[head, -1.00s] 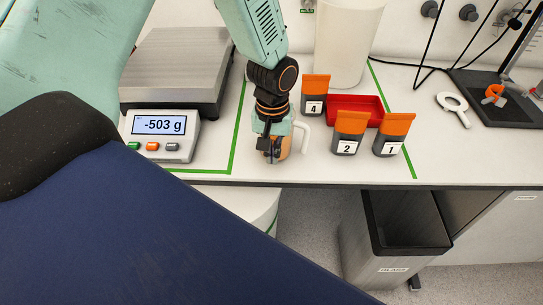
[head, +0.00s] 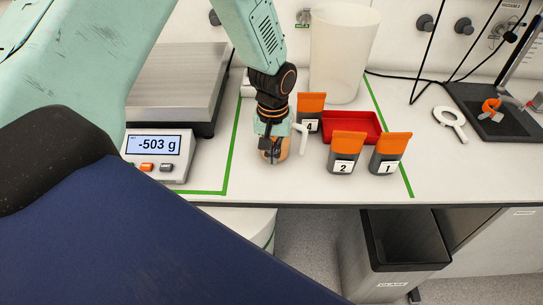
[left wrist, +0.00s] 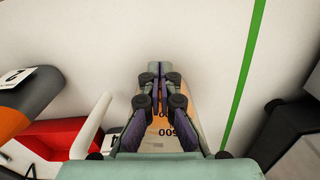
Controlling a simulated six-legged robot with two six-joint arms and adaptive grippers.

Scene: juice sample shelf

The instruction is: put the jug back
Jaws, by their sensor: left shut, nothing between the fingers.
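The jug (head: 284,152) is clear with orange-brown contents and a pale handle (head: 302,139). It is at the front of the bench, right of the scale, largely hidden by my left gripper (head: 271,156). My right gripper is not in view.
The scale (head: 157,170) reads -503 g. Orange-capped containers 4 (head: 309,126), 2 (head: 345,166) and 1 (head: 387,168) stand around a red tray (head: 366,122). A tall translucent container (head: 342,55) is behind. Green tape (head: 227,165) marks the bench. An open bin (head: 392,270) is below.

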